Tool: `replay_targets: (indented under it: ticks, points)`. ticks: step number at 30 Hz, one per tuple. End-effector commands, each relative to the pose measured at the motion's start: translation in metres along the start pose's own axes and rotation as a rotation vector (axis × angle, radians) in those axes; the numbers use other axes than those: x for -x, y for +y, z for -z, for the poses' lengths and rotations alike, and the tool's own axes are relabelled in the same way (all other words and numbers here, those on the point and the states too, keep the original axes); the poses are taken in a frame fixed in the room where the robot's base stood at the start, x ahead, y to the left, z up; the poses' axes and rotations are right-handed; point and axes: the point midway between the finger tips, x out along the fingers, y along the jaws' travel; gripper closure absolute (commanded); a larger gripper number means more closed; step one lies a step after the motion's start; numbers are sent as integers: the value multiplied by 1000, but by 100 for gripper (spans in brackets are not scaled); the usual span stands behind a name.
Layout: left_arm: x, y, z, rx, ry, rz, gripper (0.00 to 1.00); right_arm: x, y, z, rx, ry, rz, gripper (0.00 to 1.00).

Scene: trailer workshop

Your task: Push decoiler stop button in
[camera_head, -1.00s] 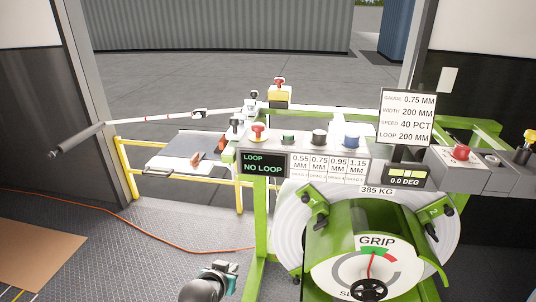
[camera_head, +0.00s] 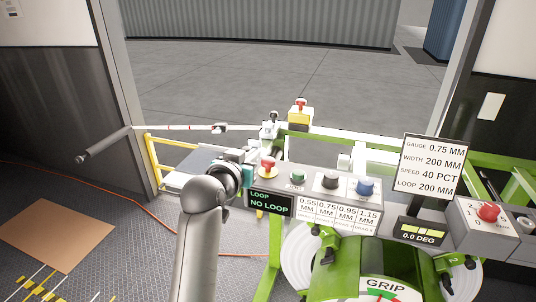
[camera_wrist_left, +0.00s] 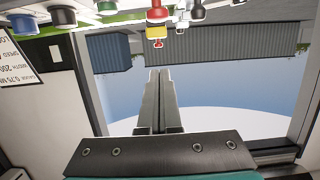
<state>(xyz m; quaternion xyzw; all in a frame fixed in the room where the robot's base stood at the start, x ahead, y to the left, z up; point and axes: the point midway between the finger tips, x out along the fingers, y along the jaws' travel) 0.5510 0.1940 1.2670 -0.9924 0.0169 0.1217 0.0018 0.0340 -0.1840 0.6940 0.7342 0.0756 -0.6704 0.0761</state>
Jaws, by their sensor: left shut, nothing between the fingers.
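A red mushroom button (camera_head: 268,165) on a yellow base sits at the left end of the grey control panel (camera_head: 312,188). It appears raised, though I cannot tell for sure. A red button (camera_wrist_left: 157,14) shows at the top of the left wrist view, beyond the fingertips. My left gripper (camera_head: 250,170) is just left of the panel's red button, with its fingertips partly hidden by my wrist in the head view. In the left wrist view my left gripper (camera_wrist_left: 160,73) has its fingers shut together and empty. I cannot tell any contact. My right gripper is not in view.
Green (camera_head: 297,176), black (camera_head: 330,180) and blue (camera_head: 365,187) controls line the panel to the right. A yellow box with a red button (camera_head: 300,107) stands behind. A red knob (camera_head: 488,212) sits on the right box. The green decoiler drum (camera_head: 375,262) is below.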

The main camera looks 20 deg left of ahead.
Motion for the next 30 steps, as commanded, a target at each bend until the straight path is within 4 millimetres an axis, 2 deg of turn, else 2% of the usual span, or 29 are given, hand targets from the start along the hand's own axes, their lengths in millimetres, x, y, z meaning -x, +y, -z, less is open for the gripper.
replay_targets:
  ticks: [5, 10, 30]
  points:
    - [-1, 0, 0, 0, -1, 0, 100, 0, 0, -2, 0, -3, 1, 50]
    - [-11, 0, 0, 0, -1, 0, 100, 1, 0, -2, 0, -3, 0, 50]
    - [-90, 0, 0, 0, -1, -1, 100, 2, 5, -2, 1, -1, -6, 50]
